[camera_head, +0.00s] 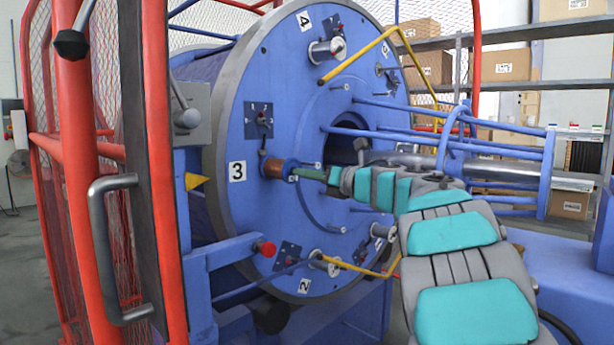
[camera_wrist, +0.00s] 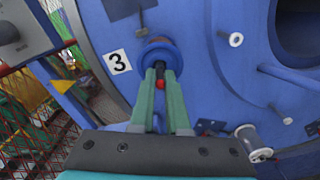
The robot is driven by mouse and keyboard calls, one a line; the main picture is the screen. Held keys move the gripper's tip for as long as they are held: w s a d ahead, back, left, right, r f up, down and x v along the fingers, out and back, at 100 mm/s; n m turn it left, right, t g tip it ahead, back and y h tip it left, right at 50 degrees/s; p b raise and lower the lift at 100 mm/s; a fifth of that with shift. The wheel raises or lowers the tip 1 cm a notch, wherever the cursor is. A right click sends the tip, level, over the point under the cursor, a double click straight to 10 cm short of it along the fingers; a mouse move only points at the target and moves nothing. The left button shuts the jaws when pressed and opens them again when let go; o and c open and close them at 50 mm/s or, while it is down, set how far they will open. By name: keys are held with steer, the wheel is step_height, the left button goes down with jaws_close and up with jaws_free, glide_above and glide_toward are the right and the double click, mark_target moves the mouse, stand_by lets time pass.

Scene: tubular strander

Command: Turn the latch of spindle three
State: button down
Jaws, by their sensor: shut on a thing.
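Spindle three sits beside the white "3" plate (camera_head: 237,171) on the blue disc. Its copper-coloured spool (camera_head: 273,168) has a blue flange and faces my arm. In the wrist view the spindle's round blue end (camera_wrist: 157,50) lies straight ahead, right of the "3" plate (camera_wrist: 117,62). My gripper (camera_wrist: 160,72), with green fingers, is shut on the small latch at the spindle's end. A red tip (camera_wrist: 160,84) shows between the fingers; the rest of the latch is mostly hidden. In the head view my gripper (camera_head: 300,173) reaches the spindle from the right.
A yellow bar (camera_head: 362,55) juts out above and another yellow bar (camera_head: 355,266) below. Blue rods (camera_head: 430,140) and a steel shaft run right from the disc centre. A red guard frame (camera_head: 78,170) stands at left. A spool (camera_wrist: 252,140) is lower right in the wrist view.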

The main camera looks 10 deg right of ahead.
steer(key=shift+f+b, duration=0.2)
steer(key=shift+b, duration=0.1)
steer(key=f+t+b, duration=0.1)
steer(key=b, duration=0.5)
steer(key=shift+f+y, duration=0.1)
steer(key=shift+y, duration=0.3)
steer(key=t+y+b, duration=0.1)
steer(key=b, duration=0.4)
steer(key=shift+w+f, duration=0.1)
steer(key=shift+f, duration=0.25)
steer(key=t+b, duration=0.1)
steer(key=b, duration=0.1)
steer(key=shift+w+a+y+b, duration=0.1)
steer(key=shift+y+b, duration=0.2)
steer(key=shift+b, duration=0.1)
steer(key=shift+w+a+f+t+y+b, duration=0.1)
steer(key=shift+t+y+b, duration=0.3)
steer(key=shift+t, duration=0.3)
steer(key=shift+w+a+f+t+y+b, duration=0.1)
steer(key=shift+t+y+b, duration=0.05)
steer(key=shift+t+y, duration=0.45)
steer(key=shift+t, duration=0.3)
steer(key=c, duration=0.9)
jaws_free()
